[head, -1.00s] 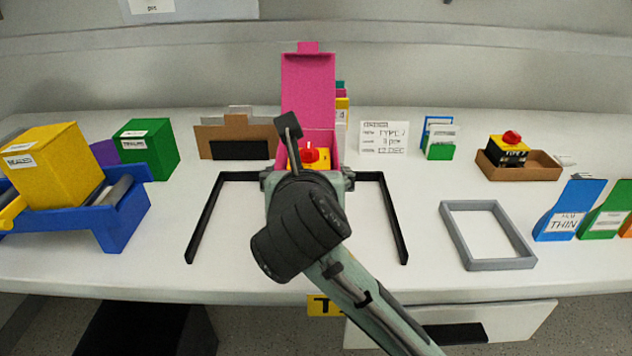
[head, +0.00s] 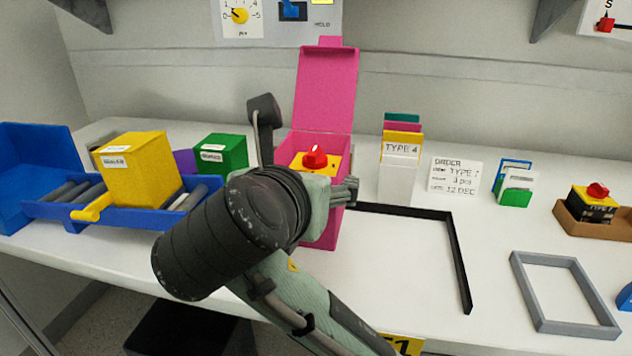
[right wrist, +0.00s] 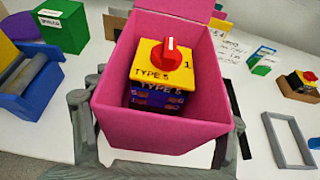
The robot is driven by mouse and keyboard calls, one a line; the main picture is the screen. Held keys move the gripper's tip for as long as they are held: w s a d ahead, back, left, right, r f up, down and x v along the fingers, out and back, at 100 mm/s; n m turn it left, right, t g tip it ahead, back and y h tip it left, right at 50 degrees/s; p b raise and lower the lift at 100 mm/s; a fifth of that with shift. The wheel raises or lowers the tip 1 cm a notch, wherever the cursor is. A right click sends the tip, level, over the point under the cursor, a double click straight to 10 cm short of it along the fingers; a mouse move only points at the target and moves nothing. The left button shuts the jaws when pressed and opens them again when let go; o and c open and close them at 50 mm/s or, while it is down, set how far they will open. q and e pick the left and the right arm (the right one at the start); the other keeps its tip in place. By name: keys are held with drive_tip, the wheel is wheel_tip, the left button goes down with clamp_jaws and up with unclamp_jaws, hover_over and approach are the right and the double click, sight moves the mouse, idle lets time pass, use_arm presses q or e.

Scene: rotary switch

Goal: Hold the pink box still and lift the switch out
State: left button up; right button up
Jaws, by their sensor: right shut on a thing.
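The pink box (head: 325,85) stands upright on the table with its lid raised at the back. Inside it sits the switch (head: 315,158), with a yellow top plate and a red knob. In the right wrist view the switch (right wrist: 160,70) reads TYPE 5 and has a dark body; its lower part is hidden in the box. My right gripper (head: 325,200) is shut on the pink box near its front, with one finger along each side wall in the right wrist view (right wrist: 158,125). My left gripper is not in view.
A black corner frame (head: 455,245) lies around the box area, and a grey frame (head: 565,290) lies at right. A blue tray (head: 60,209) with a yellow box (head: 140,170) is at left. A TYPE 4 card holder (head: 398,170) stands close right of the pink box.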

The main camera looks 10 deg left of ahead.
drive_tip(key=w+d, duration=0.5)
drive_tip(key=d, duration=0.5)
drive_tip(key=shift+w, duration=0.3)
idle(0.9)
drive_tip(key=shift+f+b, duration=1.15)
drive_tip(key=shift+f, duration=4)
drive_tip(key=shift+f, duration=0.3)
